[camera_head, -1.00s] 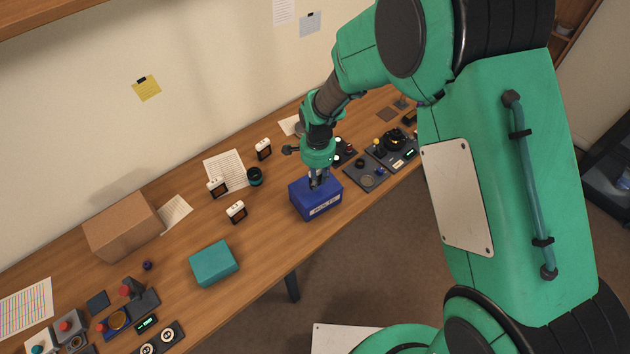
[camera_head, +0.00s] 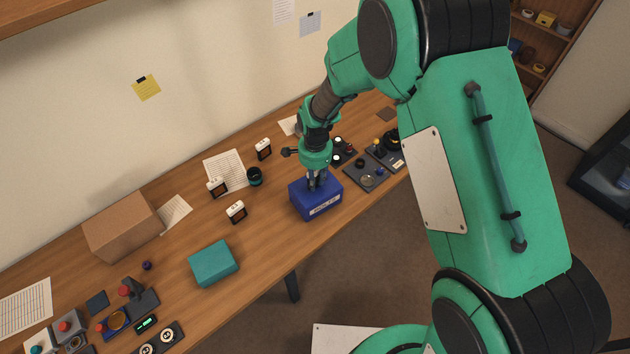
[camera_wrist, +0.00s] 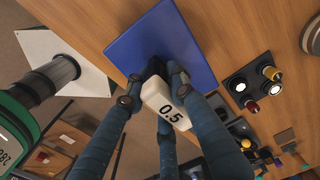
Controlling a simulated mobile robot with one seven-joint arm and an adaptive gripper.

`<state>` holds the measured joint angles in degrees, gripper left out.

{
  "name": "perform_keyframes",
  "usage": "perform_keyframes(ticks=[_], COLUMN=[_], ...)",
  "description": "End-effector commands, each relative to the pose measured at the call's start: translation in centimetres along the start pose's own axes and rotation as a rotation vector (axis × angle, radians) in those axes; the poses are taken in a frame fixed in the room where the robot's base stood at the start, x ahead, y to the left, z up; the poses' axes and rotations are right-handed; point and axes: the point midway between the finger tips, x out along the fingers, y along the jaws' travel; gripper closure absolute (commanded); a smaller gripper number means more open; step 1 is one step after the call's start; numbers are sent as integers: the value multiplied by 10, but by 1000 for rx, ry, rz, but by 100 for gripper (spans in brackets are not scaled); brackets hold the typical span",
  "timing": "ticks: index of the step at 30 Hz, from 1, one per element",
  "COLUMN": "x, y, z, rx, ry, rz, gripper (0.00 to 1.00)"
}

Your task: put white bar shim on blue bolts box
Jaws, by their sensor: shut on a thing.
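The blue bolts box (camera_head: 318,198) stands on the wooden table with a white label on its front; its flat blue top (camera_wrist: 140,50) shows in the wrist view. My gripper (camera_head: 317,184) is right above the box top, pointing down. In the wrist view my gripper (camera_wrist: 158,80) is shut on the white bar shim (camera_wrist: 168,105), a small white block marked "0.5". The shim is over the near edge of the blue top in that view. I cannot tell whether it touches the box. In the head view the shim is hidden by the gripper.
A teal box (camera_head: 214,263) and several small white-framed devices, one of them here (camera_head: 236,212), stand to the left. Control panels (camera_head: 366,175) lie close to the right of the blue box. A cardboard box (camera_head: 122,226) stands far left. Bare table lies between the blue and teal boxes.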

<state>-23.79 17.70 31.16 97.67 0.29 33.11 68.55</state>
Motion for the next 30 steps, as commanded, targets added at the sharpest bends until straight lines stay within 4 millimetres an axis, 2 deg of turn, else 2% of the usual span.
perform_keyframes(ticks=[14,15,18,30], x=[6,6,6,2], y=[0,0,0,0], z=[0,0,0,0], rx=[0,0,0,0], ry=[0,0,0,0], rz=[-1,-1,-1,-1], gripper=[100,73,57,57])
